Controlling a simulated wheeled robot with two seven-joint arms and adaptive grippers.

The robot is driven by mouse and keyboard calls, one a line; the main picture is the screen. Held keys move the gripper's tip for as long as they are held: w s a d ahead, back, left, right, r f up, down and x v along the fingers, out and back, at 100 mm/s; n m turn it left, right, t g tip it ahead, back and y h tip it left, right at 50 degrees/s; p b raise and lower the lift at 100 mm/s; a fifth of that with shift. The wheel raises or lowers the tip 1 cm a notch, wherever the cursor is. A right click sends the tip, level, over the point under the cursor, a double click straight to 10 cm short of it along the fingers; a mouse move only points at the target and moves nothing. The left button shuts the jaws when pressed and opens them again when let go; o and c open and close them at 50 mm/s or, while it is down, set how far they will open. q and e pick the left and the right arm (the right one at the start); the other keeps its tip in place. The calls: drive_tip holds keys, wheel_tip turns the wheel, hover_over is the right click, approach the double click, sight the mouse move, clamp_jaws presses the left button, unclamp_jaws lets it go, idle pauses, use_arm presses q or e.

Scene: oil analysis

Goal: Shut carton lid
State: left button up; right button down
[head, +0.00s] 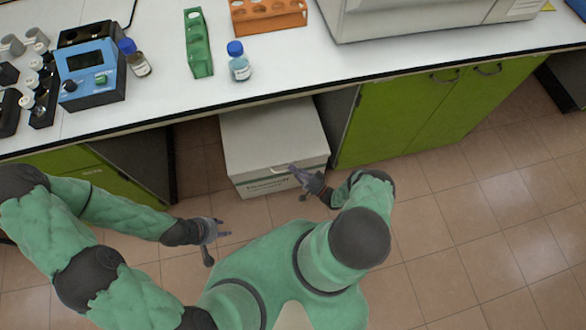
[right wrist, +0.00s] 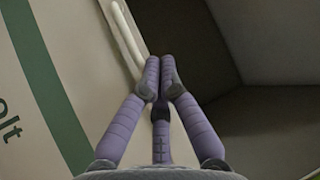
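A pale grey-white carton (head: 285,182) stands on the floor under the bench, with dark lettering on its front. Its lid (head: 270,135) lies flat over the top and looks shut. A white handle (head: 281,169) is at its front; it also shows in the right wrist view (right wrist: 124,40). My right gripper (head: 296,175) is at the carton's front, right of the handle. Its purple fingers (right wrist: 160,75) come together at the tips beside the handle; nothing shows between them, and contact is unclear. My left gripper (head: 217,234) is apart from the carton, to its front left, fingers spread and empty.
The white bench top (head: 300,95) overhangs the back of the carton. A green cabinet (head: 400,115) stands to the carton's right, and another (head: 95,180) to the left. A blue device (head: 90,75), bottles and racks stand on the bench. The tiled floor (head: 460,230) is clear at right.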

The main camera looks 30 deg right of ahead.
drive_tip(key=v, duration=1.1)
drive_tip(key=shift+s+d+f, duration=0.15)
drive_tip(key=shift+s+d, duration=0.05)
drive_tip(key=shift+s, duration=0.1)
